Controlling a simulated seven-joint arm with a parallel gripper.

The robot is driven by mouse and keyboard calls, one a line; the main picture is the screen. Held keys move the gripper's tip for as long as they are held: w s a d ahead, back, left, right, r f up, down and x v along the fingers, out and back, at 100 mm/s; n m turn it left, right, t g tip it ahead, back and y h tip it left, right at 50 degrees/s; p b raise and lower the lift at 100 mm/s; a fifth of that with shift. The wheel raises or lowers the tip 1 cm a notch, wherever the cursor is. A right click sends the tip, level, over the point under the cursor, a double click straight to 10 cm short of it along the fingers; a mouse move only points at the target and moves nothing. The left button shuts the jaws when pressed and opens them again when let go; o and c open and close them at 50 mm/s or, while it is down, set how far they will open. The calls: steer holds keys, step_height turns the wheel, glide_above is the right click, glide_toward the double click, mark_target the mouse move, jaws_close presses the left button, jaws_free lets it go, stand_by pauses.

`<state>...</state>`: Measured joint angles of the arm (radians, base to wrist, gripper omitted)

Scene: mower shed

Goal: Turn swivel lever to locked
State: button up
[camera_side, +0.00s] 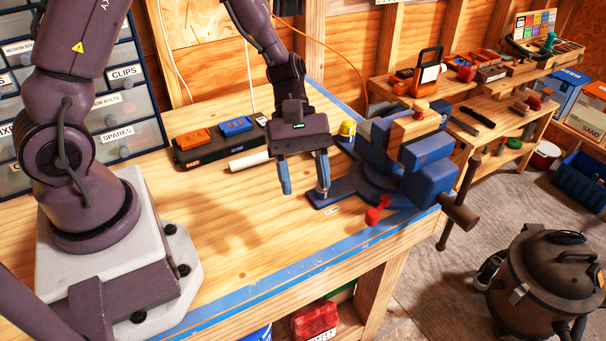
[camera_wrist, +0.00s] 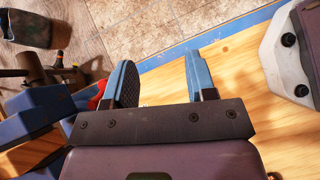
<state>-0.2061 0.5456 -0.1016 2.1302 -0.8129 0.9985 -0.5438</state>
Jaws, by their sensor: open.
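A blue bench vise (camera_side: 425,180) stands on a swivel base (camera_side: 345,188) at the bench's right front corner. A small red part (camera_side: 373,216), which looks like the swivel lever's handle, sits low at the base's front; whether it is locked cannot be told. My gripper (camera_side: 305,192) points down, open and empty, left of the red part, with its right finger close to the base's left end. Contact there cannot be told. In the wrist view, my gripper (camera_wrist: 158,65) has bare space between its fingers, and red (camera_wrist: 97,95) shows partly hidden beside the left finger.
A black case with orange and blue items (camera_side: 222,140) and a white roll (camera_side: 249,161) lie behind my gripper. The vise's handle bar (camera_side: 460,200) sticks out at the right.

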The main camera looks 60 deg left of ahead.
mark_target(379, 208)
steer(key=shift+s, duration=0.1)
steer(key=shift+d, duration=0.1)
steer(key=c, duration=0.9)
steer(key=d, duration=0.2)
steer(key=d+f+m+g, duration=0.1)
steer(key=shift+s, duration=0.35)
jaws_close()
steer(key=w+d+f+m+g+y, duration=0.15)
steer(key=w+d+m+y, duration=0.3)
steer(key=m, duration=0.45)
steer(key=w+d+f+m+y, duration=0.3)
steer(key=d+m, duration=0.3)
steer(key=m, duration=0.2)
steer(key=w+r+m+t+y, duration=0.4)
steer(key=w+m+y, duration=0.1)
steer(key=w+m, duration=0.5)
steer(key=s+a+f+m, duration=0.1)
steer(key=s+a+f, duration=0.1)
steer(key=a+f, duration=0.5)
steer(key=shift+s+a+f+m, duration=0.15)
steer(key=shift+s+f+m, duration=0.15)
steer(key=shift+f, duration=0.75)
